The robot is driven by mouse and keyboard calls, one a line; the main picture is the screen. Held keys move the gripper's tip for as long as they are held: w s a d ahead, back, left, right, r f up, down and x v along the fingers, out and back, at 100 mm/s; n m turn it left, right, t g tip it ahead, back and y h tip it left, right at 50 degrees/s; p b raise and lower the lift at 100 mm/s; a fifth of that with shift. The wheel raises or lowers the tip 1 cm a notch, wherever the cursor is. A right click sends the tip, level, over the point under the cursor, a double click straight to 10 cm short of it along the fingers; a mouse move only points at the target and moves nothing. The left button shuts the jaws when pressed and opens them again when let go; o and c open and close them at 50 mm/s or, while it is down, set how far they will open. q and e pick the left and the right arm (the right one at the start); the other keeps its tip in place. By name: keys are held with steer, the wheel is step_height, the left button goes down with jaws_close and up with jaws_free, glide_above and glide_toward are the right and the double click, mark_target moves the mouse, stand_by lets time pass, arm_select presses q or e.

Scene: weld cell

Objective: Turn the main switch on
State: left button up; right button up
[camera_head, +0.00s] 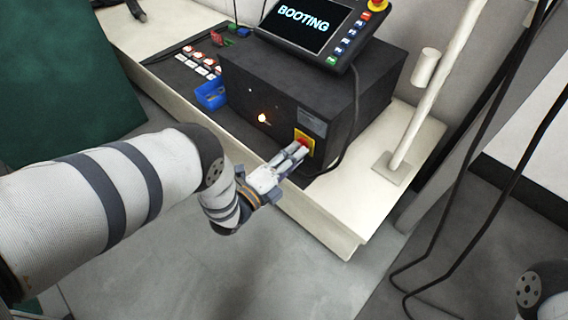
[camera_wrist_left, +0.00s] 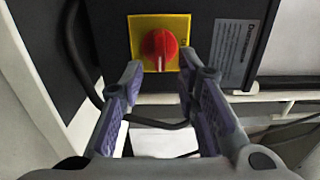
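The main switch is a red rotary knob (camera_wrist_left: 158,48) on a yellow square plate (camera_wrist_left: 180,24), set in the front of a black control box (camera_head: 290,95). In the wrist view the knob's white mark points down, slightly to the right. In the head view the plate (camera_head: 307,134) shows, with the knob partly hidden by my fingers. My left gripper (camera_head: 296,153) is at the switch; in the wrist view its fingers (camera_wrist_left: 163,82) are apart, with the knob visible between and beyond their tips. I see no clear contact. My right gripper is out of view.
A pendant screen (camera_head: 303,25) on the box reads "BOOTING". An amber lamp (camera_head: 262,118) glows on the box front. A blue bin (camera_head: 211,95) stands left of the box on the pale bench (camera_head: 335,232). A post (camera_head: 420,105) rises at right; black cables hang beyond it.

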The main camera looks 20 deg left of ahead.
arm_select(q)
steer(key=v, duration=1)
steer(key=shift+a, duration=0.1)
